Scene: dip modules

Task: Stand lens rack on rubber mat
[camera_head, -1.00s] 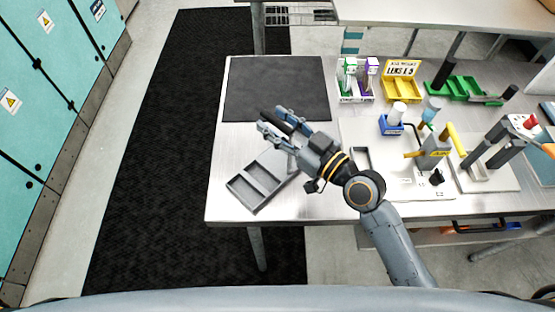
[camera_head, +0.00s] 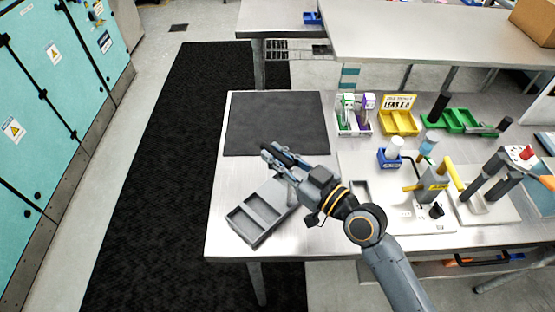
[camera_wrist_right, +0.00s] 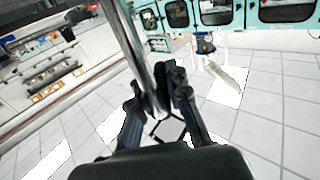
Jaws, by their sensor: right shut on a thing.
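The grey lens rack (camera_head: 244,229), an open tray with compartments, is at the front left of the metal table. My right gripper (camera_head: 272,154) is shut on its upper right part; the fingers and wrist hide the exact grip. Whether the rack touches the tabletop or is slightly raised, I cannot tell. The black rubber mat (camera_head: 275,123) lies flat and empty at the back left of the table, beyond the gripper. In the right wrist view the fingers (camera_wrist_right: 160,105) meet a long grey bar-like part, which I cannot identify for sure. My left gripper is not in view.
Right of the mat stand a white-and-purple holder (camera_head: 353,122), a yellow lens bin (camera_head: 399,123) and a green tray (camera_head: 458,122). A blue cup holder (camera_head: 391,157) and lever fixtures (camera_head: 436,183) fill the right side. Bare tabletop lies between rack and mat.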

